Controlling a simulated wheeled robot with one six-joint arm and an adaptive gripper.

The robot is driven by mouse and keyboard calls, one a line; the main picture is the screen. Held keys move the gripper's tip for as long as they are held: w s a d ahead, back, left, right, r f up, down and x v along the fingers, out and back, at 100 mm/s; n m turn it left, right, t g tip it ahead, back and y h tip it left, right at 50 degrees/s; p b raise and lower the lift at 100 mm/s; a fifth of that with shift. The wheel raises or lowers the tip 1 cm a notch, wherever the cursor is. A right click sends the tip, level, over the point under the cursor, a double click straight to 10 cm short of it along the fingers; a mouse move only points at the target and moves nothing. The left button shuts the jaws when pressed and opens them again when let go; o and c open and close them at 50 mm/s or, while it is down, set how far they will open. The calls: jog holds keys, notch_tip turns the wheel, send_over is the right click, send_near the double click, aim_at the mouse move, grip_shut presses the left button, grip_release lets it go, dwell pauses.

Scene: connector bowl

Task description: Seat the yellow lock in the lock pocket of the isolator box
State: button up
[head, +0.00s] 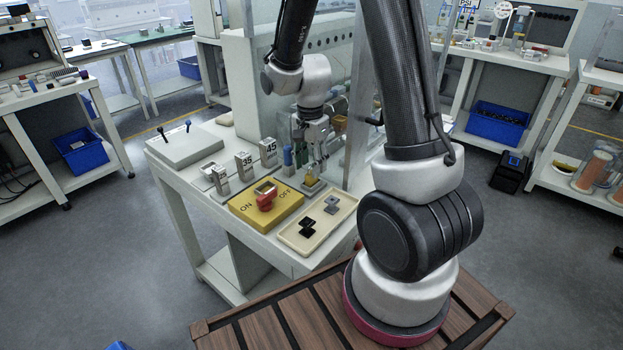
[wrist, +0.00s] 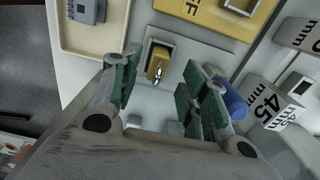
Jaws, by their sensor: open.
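The yellow lock (wrist: 157,67) sits in a small pale square holder (wrist: 147,50), its metal shackle pointing up toward my wrist camera. In the head view the lock (head: 311,182) is low beneath my gripper (head: 316,165). In the wrist view my gripper (wrist: 160,90) is open, one green-padded finger on each side of the lock's line, with nothing held. The yellow isolator box (head: 240,208), marked ON and OFF, has a red handle (head: 265,203) and a framed square opening (head: 265,188). In the wrist view only a corner of the box (wrist: 205,10) shows.
A cream tray (head: 290,238) with a black part (head: 308,226) and a grey part (head: 332,204) lies beside the box. Number-marked blocks (head: 245,166) stand behind it. A blue cylinder (wrist: 230,98) stands close to my right finger. A clear panel rises nearby.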

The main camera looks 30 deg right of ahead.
aim_at(310, 174)
jog(key=f, duration=0.3)
jog(key=shift+s+a+f, duration=0.1)
jog(key=shift+s+f, duration=0.1)
jog(key=shift+f, duration=0.2)
grip_shut()
jog(key=shift+r, duration=0.1)
